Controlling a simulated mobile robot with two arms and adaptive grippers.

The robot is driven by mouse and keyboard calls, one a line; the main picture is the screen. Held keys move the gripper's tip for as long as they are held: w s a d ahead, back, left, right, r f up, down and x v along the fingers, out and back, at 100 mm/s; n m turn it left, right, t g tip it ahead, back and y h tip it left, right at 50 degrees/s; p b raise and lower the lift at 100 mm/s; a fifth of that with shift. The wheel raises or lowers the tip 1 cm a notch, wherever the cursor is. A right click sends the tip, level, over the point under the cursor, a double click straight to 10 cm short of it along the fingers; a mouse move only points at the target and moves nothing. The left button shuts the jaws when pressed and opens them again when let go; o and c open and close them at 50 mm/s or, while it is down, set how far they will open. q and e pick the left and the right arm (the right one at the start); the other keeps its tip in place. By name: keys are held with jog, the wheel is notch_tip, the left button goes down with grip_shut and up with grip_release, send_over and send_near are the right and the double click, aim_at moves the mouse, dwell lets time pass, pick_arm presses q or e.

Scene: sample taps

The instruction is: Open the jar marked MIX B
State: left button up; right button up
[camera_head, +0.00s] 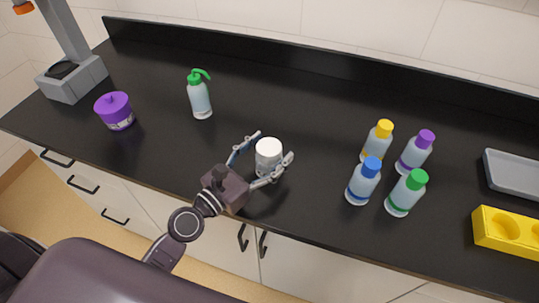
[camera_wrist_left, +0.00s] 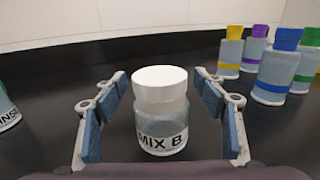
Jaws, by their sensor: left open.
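The jar marked MIX B (camera_head: 268,160) stands upright on the black counter, with a white lid on top. In the left wrist view the jar (camera_wrist_left: 161,125) is in the middle, its label facing the camera and its white lid (camera_wrist_left: 160,82) seated on it. My left gripper (camera_head: 266,147) is open, with one finger on each side of the jar. In the left wrist view both fingers of the left gripper (camera_wrist_left: 160,118) stand apart from the jar, with a gap on each side. My right gripper is not in view.
Several bottles with coloured caps, among them a blue-capped one (camera_head: 363,182), stand to the right. A yellow block with holes (camera_head: 482,231) and a grey tray (camera_head: 515,173) lie at far right. A green-topped bottle (camera_head: 200,98) and purple pot (camera_head: 115,111) stand left.

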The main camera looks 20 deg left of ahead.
pick_arm(q)
jog(key=shift+c, duration=0.4)
jog(key=c, duration=1.2)
jog(key=shift+r, duration=0.1)
jog(key=shift+r+p, duration=0.4)
jog(key=shift+r, duration=0.1)
notch_tip(320, 180, up, 10)
jog(key=p, duration=0.5)
jog(key=shift+f, duration=0.15)
notch_tip(320, 180, up, 9)
jog(key=p, duration=0.2)
jog(key=shift+p, duration=0.3)
